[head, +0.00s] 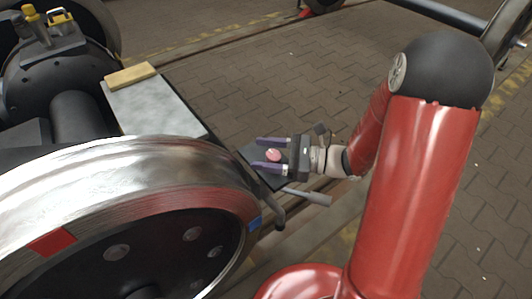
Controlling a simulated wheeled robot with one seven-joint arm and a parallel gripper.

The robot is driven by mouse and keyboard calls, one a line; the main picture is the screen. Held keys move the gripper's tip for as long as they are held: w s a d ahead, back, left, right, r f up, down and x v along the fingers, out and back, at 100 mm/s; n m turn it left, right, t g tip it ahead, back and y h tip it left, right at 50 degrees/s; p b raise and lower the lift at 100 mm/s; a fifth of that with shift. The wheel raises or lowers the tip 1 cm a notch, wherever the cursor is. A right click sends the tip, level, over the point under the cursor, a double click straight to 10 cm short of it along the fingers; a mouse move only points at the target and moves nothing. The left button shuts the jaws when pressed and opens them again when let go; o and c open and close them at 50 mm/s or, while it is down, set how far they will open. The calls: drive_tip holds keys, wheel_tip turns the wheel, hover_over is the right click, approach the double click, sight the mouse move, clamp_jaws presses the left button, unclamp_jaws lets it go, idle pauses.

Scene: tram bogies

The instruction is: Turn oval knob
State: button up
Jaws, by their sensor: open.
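A small pinkish-red oval knob (273,155) sits on a dark plate (256,163) beside the large steel wheel. My gripper (271,154) reaches in from the right with its two purple fingers apart. The knob lies between the fingers in this view, and a gap shows on each side of it. I cannot tell how high the fingers are above the plate. The knob's underside is hidden.
A large shiny wheel (150,165) fills the lower left. A grey box top (158,105) carries a wooden block (130,75). A lever with a grey handle (307,195) sticks out just below my gripper. Paved floor (290,80) lies open behind.

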drive_tip(key=shift+c, duration=0.2)
drive_tip(key=c, duration=1)
drive_tip(key=shift+o, duration=0.2)
